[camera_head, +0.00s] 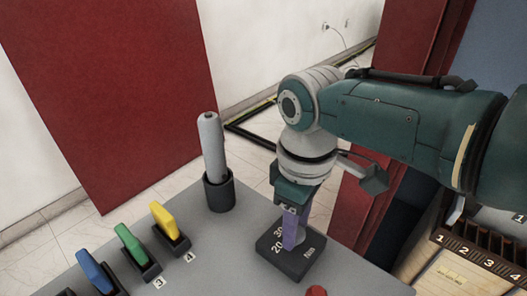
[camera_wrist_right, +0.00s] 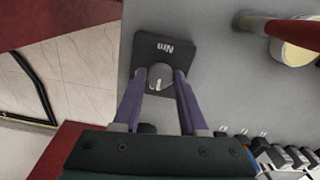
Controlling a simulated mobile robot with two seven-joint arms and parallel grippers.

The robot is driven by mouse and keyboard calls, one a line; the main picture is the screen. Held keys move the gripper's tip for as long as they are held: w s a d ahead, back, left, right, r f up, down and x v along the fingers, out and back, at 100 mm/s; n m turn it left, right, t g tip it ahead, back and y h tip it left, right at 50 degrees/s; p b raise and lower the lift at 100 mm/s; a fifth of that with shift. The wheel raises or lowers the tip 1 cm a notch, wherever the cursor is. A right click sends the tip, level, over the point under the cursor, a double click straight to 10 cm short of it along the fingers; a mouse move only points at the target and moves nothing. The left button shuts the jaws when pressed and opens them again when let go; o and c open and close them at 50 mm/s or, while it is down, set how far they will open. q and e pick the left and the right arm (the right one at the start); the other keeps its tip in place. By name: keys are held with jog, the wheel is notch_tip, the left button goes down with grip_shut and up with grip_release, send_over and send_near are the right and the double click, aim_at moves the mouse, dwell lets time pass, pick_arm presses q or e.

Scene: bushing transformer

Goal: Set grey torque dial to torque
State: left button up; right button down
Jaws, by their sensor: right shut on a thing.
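The grey torque dial (camera_wrist_right: 160,77) is a round knob with a pale pointer mark, on a black square base (camera_wrist_right: 165,47) lettered "Nm". In the head view the base (camera_head: 302,264) sits on the grey table and shows "20", "30" and "Nm". My right gripper (camera_head: 292,240) reaches down onto it from above. In the wrist view its two purple fingers (camera_wrist_right: 160,80) are shut on the dial, one on each side. In the head view the fingers hide the dial. My left gripper is in neither view.
A grey cylinder (camera_head: 211,148) stands in a black holder (camera_head: 219,192) left of my right gripper. Yellow (camera_head: 164,219), green (camera_head: 130,243) and blue (camera_head: 94,270) handles stand in black slots at the left. A red button (camera_head: 316,291) is near the bottom edge. A wooden rack (camera_head: 470,262) is at the right.

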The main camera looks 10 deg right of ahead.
dwell(0.3)
jog(key=shift+c, duration=2.2)
grip_release()
notch_tip(320, 180, up, 10)
jog(key=p, duration=0.4)
